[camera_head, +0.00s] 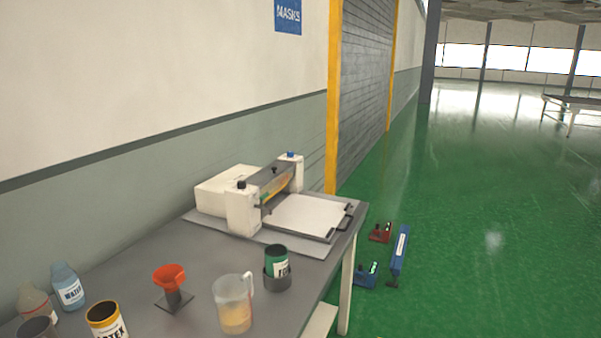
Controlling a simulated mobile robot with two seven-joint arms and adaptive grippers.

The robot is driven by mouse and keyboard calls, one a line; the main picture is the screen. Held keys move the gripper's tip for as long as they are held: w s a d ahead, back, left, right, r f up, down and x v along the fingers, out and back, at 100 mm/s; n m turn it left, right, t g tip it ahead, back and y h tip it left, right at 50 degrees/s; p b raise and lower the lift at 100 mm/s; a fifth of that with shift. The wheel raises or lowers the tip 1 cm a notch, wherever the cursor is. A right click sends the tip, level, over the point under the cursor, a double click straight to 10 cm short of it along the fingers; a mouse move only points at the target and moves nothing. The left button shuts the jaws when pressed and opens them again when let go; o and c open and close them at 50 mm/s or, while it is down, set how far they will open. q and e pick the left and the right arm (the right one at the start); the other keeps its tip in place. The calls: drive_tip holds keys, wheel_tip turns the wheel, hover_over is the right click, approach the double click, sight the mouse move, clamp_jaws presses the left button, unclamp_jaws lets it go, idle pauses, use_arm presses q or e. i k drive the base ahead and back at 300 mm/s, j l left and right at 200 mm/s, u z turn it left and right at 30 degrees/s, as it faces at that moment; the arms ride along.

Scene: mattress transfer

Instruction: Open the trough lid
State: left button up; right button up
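A white bench machine (243,210) stands at the far end of the grey table, against the wall. It has two upright white end housings with a dark bar and a yellowish strip between them. A flat white plate (305,214) with dark handles lies in front of the bar. A boxy white part (222,190) sits behind it. I cannot tell which part is the trough or its lid, or whether a lid is open. Neither of my grippers is in view.
On the grey table (135,262) stand a clear jug (233,305), a green container in a dark holder (277,265), a red funnel (169,278) and several bottles and tins. Red and blue items (398,250) are on the green floor right of the table.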

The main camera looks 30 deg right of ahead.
sight(261, 178)
drive_tip(key=i+j+z, duration=0.1)
drive_tip(key=z, duration=0.75)
drive_tip(key=i+l, duration=0.15)
drive_tip(key=l, duration=0.25)
drive_tip(key=i+l, duration=0.1)
drive_tip(key=l, duration=0.35)
drive_tip(key=i+l, duration=0.15)
drive_tip(key=l, duration=0.25)
